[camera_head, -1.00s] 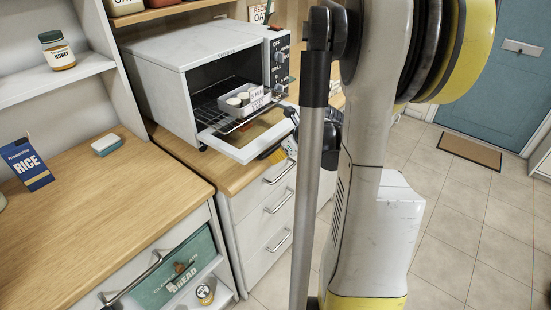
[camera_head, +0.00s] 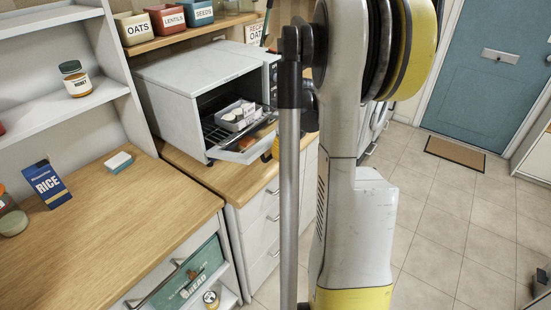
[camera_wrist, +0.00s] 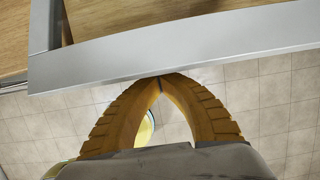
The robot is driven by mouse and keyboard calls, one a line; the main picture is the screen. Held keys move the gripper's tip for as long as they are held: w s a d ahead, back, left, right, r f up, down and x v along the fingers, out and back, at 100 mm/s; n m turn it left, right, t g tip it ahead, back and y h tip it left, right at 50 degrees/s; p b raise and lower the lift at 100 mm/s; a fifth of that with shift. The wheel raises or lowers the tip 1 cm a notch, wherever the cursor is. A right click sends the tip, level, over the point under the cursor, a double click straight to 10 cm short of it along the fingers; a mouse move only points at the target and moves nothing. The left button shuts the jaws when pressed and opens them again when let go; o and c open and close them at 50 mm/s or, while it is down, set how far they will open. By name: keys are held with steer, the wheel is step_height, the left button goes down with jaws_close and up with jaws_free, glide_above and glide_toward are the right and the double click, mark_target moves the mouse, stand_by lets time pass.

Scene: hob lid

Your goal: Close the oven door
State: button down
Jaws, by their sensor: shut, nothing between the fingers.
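The white toaster oven (camera_head: 172,105) stands on the wooden counter at the back. Its door (camera_head: 240,156) is hinged at the bottom and hangs partly open, tilted up from flat. In the wrist view the door's grey frame (camera_wrist: 190,47) spans the top. My gripper (camera_wrist: 160,80) is shut and empty, its yellow fingertips meeting at the frame's edge; they look to be touching it. In the head view only a bit of yellow finger shows beside the door; my arm hides the rest.
A tray with small items (camera_head: 238,114) sits inside the oven on the rack. The counter (camera_head: 110,215) at the left holds a rice box (camera_head: 47,185) and a sponge (camera_head: 118,161). Drawers (camera_head: 262,222) are below the oven. The tiled floor at the right is mostly clear.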

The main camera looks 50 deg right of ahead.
mark_target(271, 138)
steer(key=w+r+g+p, duration=0.1)
steer(key=r+p, duration=0.1)
steer(key=r, duration=0.1)
steer(key=w+r+g+p, duration=0.1)
steer(key=r+p, duration=0.1)
steer(key=r, duration=0.1)
steer(key=w+r+g+p, duration=0.1)
steer(key=r+p, duration=0.1)
steer(key=r, duration=0.2)
steer(key=shift+w+r, duration=0.1)
steer(key=shift+w, duration=0.2)
steer(key=shift+w+a+r+p, duration=0.15)
steer(key=shift+w+r+p, duration=0.7)
steer(key=shift+r, duration=0.2)
steer(key=shift+w+r, duration=0.1)
steer(key=shift+w, duration=0.05)
